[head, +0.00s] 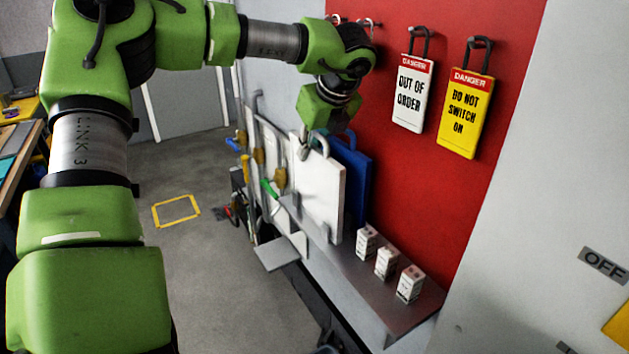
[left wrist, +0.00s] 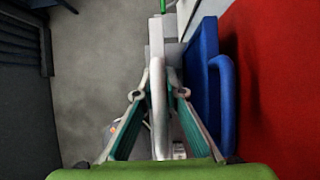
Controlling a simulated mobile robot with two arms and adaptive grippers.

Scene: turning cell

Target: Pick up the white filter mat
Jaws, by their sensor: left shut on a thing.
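The white filter mat (head: 318,193) is a flat upright panel with a loop handle on its top edge, at the shelf in the middle of the head view. My left gripper (head: 306,148) comes down from above and is shut on its handle. In the left wrist view the two fingers of the left gripper (left wrist: 158,93) close on the handle from both sides, and the white mat (left wrist: 156,50) shows edge-on. I cannot tell whether the mat rests on the shelf. My right gripper is not in view.
A blue mat (head: 358,178) with its own handle stands close on the right of the white one. The grey shelf (head: 345,262) carries several small white boxes (head: 386,263). Danger tags hang on the red board (head: 440,180). Open floor (head: 200,265) lies to the left.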

